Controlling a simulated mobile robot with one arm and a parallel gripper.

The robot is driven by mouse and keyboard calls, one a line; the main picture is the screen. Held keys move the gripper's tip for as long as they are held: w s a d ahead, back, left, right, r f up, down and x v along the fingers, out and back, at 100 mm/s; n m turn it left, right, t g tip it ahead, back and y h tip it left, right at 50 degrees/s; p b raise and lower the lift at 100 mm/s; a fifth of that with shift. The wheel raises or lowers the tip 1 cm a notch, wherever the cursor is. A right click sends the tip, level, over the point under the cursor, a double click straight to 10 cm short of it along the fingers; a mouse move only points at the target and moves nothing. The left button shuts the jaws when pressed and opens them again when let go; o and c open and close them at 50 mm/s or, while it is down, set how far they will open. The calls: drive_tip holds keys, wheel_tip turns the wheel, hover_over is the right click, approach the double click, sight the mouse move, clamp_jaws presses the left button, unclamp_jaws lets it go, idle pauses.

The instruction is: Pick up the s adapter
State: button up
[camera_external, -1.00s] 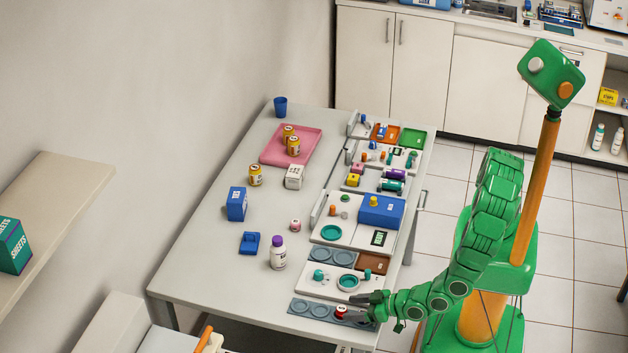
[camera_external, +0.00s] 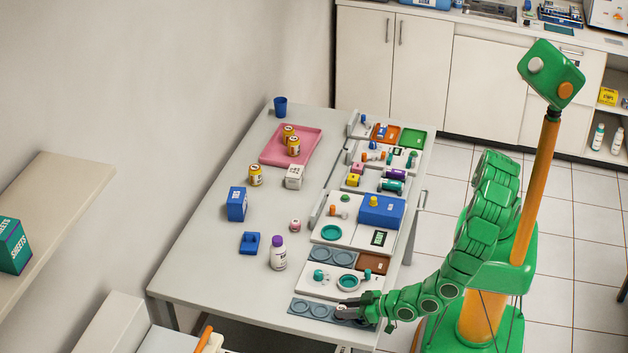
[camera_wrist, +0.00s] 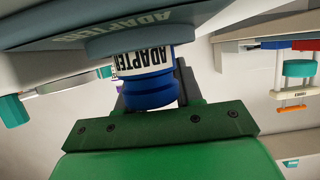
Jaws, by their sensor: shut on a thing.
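The adapter (camera_wrist: 146,80), a short cylinder with a white band lettered ADAPTER and a blue part, shows in the wrist view. It is against a grey round seat on the grey tray lettered ADAPTERS (camera_wrist: 50,34). In the external view this tray (camera_external: 299,306) lies at the near right corner of the table, with round seats. My green gripper (camera_external: 352,309) is at its right end, low, with its dark fingers shut on the adapter. The fingers hide most of it there. I cannot tell whether it has lifted off its seat.
A white board with a teal ring (camera_external: 349,282) lies just behind the tray. A white bottle with a purple cap (camera_external: 278,253) stands further left. Blue boxes and a pink tray (camera_external: 268,155) are farther back. The table's left front area is clear.

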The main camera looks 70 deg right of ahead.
drive_tip(key=shift+c, duration=0.8)
wheel_tip(320, 180, up, 10)
